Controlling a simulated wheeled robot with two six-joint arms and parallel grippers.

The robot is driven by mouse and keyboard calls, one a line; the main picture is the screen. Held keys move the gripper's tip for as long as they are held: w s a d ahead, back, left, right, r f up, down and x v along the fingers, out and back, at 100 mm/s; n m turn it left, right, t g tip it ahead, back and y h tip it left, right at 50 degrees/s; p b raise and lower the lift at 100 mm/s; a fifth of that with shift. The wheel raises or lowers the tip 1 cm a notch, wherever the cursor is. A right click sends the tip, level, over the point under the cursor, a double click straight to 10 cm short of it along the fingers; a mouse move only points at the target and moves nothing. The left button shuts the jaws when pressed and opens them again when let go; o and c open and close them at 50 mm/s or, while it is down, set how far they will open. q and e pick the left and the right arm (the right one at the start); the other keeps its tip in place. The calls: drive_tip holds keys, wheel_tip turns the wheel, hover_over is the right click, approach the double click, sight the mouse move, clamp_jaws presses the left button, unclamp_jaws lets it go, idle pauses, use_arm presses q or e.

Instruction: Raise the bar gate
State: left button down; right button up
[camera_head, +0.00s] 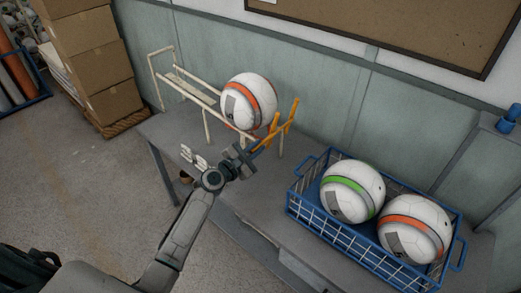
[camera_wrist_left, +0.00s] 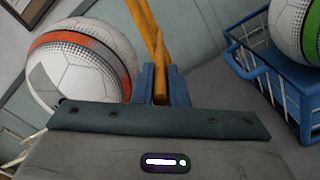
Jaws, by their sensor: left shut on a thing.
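The orange bar gate (camera_head: 290,115) stands at the low end of a cream rail rack (camera_head: 205,115), with two upright orange bars. A white ball with an orange band (camera_head: 248,100) rests on the rack right behind the gate. My left gripper (camera_head: 261,147) reaches in from the left, low at the gate. In the left wrist view, the blue fingers of my left gripper (camera_wrist_left: 162,86) are shut on an orange bar of the gate (camera_wrist_left: 157,45), and the orange-banded ball (camera_wrist_left: 80,65) is to the left. My right gripper is not seen.
A blue wire basket (camera_head: 335,232) with a green-banded ball (camera_head: 352,191) and an orange-banded ball (camera_head: 414,229) stands right of the rack on the grey table (camera_head: 262,213). Small pale parts (camera_head: 194,157) lie near my left wrist. A wall closes off the back.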

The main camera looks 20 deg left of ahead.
use_arm(q)
drive_tip(key=shift+w+a+r, duration=0.1)
drive_tip(key=shift+w+a, duration=0.1)
drive_tip(key=shift+a, duration=0.45)
drive_tip(key=c, duration=1.5)
unclamp_jaws()
drive_tip(key=shift+o, duration=0.2)
drive_tip(key=b+v, duration=0.2)
drive_tip(key=v, duration=0.8)
drive_tip(key=shift+s+a, duration=0.2)
drive_tip(key=shift+s, duration=0.15)
